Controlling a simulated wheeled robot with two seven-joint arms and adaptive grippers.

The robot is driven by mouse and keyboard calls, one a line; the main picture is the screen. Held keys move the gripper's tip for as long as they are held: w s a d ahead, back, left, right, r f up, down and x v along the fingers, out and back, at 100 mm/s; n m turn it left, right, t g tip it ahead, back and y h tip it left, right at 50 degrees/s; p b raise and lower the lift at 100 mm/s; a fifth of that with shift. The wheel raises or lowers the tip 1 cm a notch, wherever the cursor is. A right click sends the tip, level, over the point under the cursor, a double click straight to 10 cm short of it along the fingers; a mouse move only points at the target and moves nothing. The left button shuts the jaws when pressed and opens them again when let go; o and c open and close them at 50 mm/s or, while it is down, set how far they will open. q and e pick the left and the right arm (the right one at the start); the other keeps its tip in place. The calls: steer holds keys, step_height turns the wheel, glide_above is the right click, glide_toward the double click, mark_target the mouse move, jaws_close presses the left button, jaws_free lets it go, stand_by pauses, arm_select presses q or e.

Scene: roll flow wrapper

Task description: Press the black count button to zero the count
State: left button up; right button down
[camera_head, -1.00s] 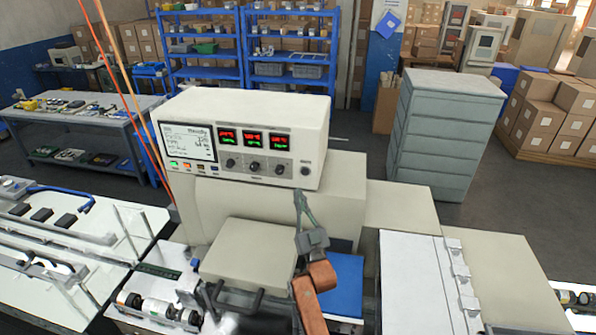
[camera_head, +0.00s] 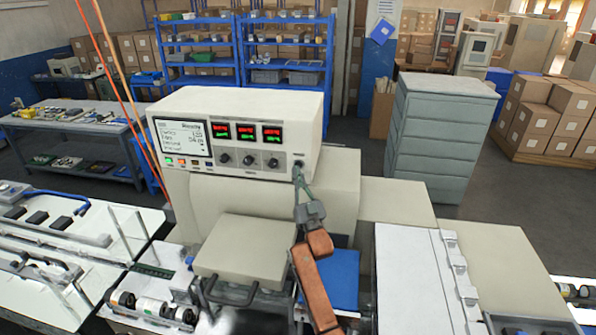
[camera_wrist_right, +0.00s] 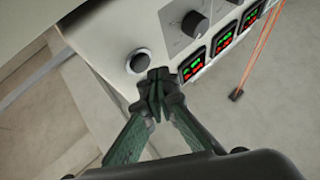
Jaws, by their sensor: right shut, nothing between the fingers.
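The cream control box (camera_head: 245,105) stands on the wrapper machine. Its front carries a screen (camera_head: 182,136), three red-and-green displays and three black knobs. A round black button (camera_wrist_right: 139,61) with a pale ring sits alone at the right end of this panel; in the head view it is mostly hidden by my fingertips. My right gripper (camera_head: 299,177) is shut and empty, its fingers pointing up at that button. In the wrist view my right fingertips (camera_wrist_right: 157,78) are just beside the button; I cannot tell whether they touch anything. My left gripper is out of view.
Small coloured buttons (camera_head: 188,162) sit below the screen. A cream cover (camera_head: 245,248) with a dark handle lies below the box. A blue panel (camera_head: 335,280) is beside my right arm. A grey drawer cabinet (camera_head: 440,135) stands behind to the right.

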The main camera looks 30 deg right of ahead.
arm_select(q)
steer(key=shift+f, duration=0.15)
arm_select(e)
steer(key=shift+d+r, duration=0.15)
stand_by(0.9)
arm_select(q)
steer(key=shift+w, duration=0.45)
arm_select(e)
steer(key=shift+w, duration=0.1)
arm_select(q)
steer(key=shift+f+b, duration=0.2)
steer(key=shift+b, duration=0.1)
arm_select(e)
steer(key=shift+w+d, duration=0.25)
